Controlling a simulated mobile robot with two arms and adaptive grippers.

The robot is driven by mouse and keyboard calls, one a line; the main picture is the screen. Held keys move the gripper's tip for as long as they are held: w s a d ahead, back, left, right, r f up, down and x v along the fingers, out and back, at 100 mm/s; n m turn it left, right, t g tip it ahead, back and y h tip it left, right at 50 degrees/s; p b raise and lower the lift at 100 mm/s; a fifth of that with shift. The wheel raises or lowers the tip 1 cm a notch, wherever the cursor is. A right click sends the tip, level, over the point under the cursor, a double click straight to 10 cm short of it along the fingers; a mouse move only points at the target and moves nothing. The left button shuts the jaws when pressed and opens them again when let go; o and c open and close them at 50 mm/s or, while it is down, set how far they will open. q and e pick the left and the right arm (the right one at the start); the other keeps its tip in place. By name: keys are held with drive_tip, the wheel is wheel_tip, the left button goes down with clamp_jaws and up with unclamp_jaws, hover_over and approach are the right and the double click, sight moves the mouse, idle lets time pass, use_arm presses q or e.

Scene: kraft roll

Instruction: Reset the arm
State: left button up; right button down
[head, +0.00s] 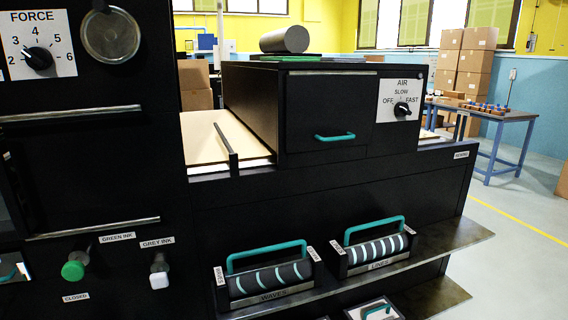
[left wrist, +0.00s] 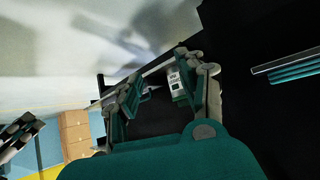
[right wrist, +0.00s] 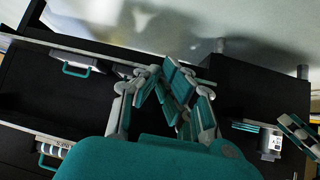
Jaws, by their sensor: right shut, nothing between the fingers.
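Neither of my grippers shows in the head view. In the left wrist view my left gripper (left wrist: 158,82) has its teal pads apart with a gap between them, and I see nothing held. A small white label with green below it (left wrist: 178,85) shows beyond its right finger. In the right wrist view my right gripper (right wrist: 165,85) has its pads together and holds nothing. Part of a gripper, probably my left, shows at the right edge of that view.
In the head view the black machine (head: 340,200) fills the front. Its shelf (head: 455,242) holds a waves roller (head: 268,282) and a lines roller (head: 378,250) with teal handles. A drawer with a teal handle (head: 335,137) is shut. Open floor (head: 510,240) lies right, before a blue table (head: 500,120).

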use_arm(q)
drive_tip(key=s+a+f+g+p, duration=0.2)
drive_tip(key=s+f+g+p, duration=0.1)
drive_tip(key=s, duration=0.7)
drive_tip(key=s+a+f+g+y+p, duration=0.1)
drive_tip(key=s+p, duration=0.4)
drive_tip(key=s, duration=0.5)
drive_tip(key=s+a+f+g+y+p, duration=0.1)
drive_tip(key=s+a+f+g+p, duration=0.3)
drive_tip(key=s, duration=0.7)
drive_tip(key=shift+a+f+g+p, duration=0.3)
drive_tip(key=shift+a+f, duration=0.05)
drive_tip(key=shift+f, duration=0.3)
use_arm(e)
drive_tip(key=s+d+f+g, duration=0.2)
drive_tip(key=s+f+g, duration=0.1)
drive_tip(key=s, duration=0.7)
drive_tip(key=s+d+f+g+h, duration=0.1)
drive_tip(key=s+d+f+g, duration=0.1)
drive_tip(key=s, duration=0.8)
drive_tip(key=s+d+f+g+h, duration=0.1)
drive_tip(key=s+d+f+g, duration=0.2)
drive_tip(key=s, duration=0.7)
drive_tip(key=shift+s+d+f+g, duration=0.3)
drive_tip(key=shift+s+d+f, duration=0.1)
drive_tip(key=shift+f, duration=0.25)
use_arm(q)
drive_tip(key=shift+w, duration=0.15)
use_arm(e)
drive_tip(key=shift+a, duration=0.2)
